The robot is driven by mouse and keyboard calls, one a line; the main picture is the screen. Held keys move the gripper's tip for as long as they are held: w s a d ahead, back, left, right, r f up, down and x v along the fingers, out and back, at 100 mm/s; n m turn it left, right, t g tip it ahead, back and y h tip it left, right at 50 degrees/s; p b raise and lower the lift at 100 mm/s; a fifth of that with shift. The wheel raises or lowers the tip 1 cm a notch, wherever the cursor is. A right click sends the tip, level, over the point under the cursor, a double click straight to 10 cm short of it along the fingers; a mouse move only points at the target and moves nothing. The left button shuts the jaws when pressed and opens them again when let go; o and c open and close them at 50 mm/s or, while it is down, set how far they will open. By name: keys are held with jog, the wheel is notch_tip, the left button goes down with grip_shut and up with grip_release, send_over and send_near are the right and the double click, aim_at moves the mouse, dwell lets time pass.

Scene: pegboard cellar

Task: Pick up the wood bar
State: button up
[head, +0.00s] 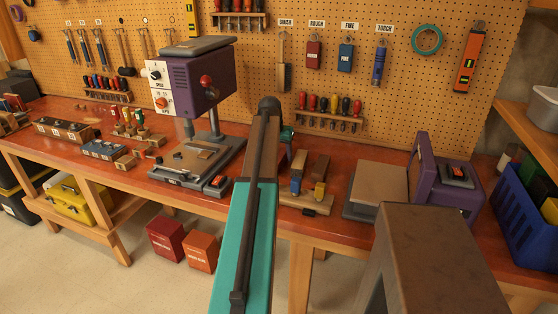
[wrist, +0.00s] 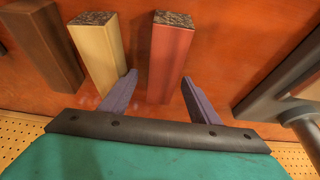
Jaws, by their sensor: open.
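In the wrist view, three bars lie side by side on the red-brown bench top: a dark brown bar (wrist: 42,40), a pale yellow wood-coloured bar (wrist: 98,55) and a red bar (wrist: 170,55). The pale bar most looks like plain wood, though the dark one could be wood too. My gripper (wrist: 159,77) is open and empty. Its left finger is near the gap between the pale and red bars, and its right finger is right of the red bar. The red bar shows between the fingers; contact cannot be told. In the head view, my arm hides the gripper and these bars.
A purple drill press (head: 200,85) stands left of my arm. To the right are a wooden stand (head: 305,203) with blue and yellow tools, a purple machine (head: 440,185) and a blue crate (head: 530,215). The pegboard (head: 350,20) rises behind the bench.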

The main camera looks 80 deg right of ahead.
jog(key=shift+f, duration=0.25)
dwell(0.4)
jog(key=c, duration=1.3)
jog(key=shift+o, duration=0.2)
jog(key=shift+r, duration=0.15)
notch_tip(320, 180, up, 10)
jog(key=b, duration=0.1)
jog(key=shift+r+b, duration=0.15)
jog(key=shift+b, duration=0.25)
jog(key=shift+w, duration=0.1)
